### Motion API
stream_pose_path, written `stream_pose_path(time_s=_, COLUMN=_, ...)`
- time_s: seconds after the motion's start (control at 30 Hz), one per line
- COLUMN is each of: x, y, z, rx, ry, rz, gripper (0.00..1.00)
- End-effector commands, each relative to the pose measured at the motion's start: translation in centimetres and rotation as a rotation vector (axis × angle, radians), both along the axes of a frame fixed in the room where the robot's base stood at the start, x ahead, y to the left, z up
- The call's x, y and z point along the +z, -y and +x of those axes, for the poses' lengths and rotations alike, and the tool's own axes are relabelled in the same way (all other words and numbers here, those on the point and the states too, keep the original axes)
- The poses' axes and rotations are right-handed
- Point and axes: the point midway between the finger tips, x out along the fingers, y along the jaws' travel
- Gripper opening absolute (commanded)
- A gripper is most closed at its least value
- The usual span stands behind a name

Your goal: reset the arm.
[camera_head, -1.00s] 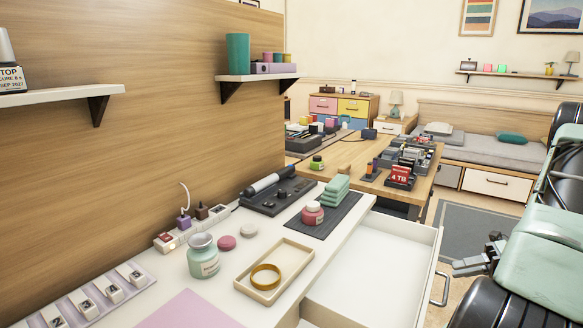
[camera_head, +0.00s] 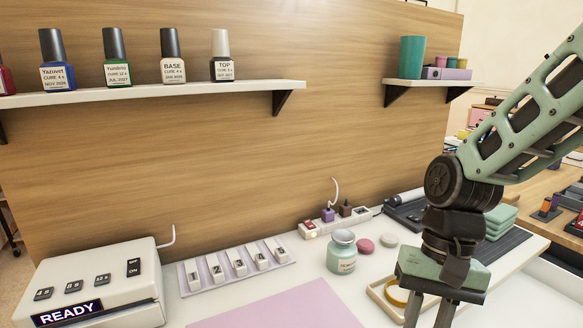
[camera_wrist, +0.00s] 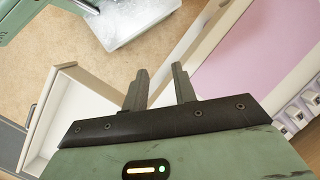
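My arm comes in from the right side of the head view and bends down over the front right of the white desk. My gripper (camera_head: 430,315) points downward, and its fingertips are cut off by the bottom edge there. In the wrist view my gripper (camera_wrist: 158,82) shows two separated fingers with nothing between them. It is in front of the wooden tray (camera_head: 378,292) with a yellow ring (camera_head: 397,294), and partly hides both. Whether it touches the desk cannot be seen.
An open white drawer (camera_wrist: 72,115) lies beside my gripper in the wrist view. The desk holds a pink mat (camera_head: 280,308), a teal-labelled jar (camera_head: 342,254), a power strip (camera_head: 340,222) and a white READY device (camera_head: 95,285). A shelf (camera_head: 150,91) carries several bottles.

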Motion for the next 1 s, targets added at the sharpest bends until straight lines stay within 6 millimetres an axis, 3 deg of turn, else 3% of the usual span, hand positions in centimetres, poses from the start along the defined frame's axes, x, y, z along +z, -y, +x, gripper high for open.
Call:
stream_pose_path(time_s=0.03, x=0.4, y=-1.5, z=-1.4, rx=0.139, ry=0.052, rz=-0.005, gripper=0.27)
stream_pose_path(time_s=0.2, x=0.9, y=-4.5, z=-4.7, rx=0.505, ry=0.189, rz=-0.011, gripper=0.27)
stream_pose_path(time_s=0.5, x=1.7, y=-7.4, z=-9.3, rx=0.993, ry=0.369, rz=-0.007, gripper=0.27)
stream_pose_path(time_s=1.0, x=12.4, y=-7.2, z=-8.9, rx=0.957, ry=0.355, rz=-0.008, gripper=0.27)
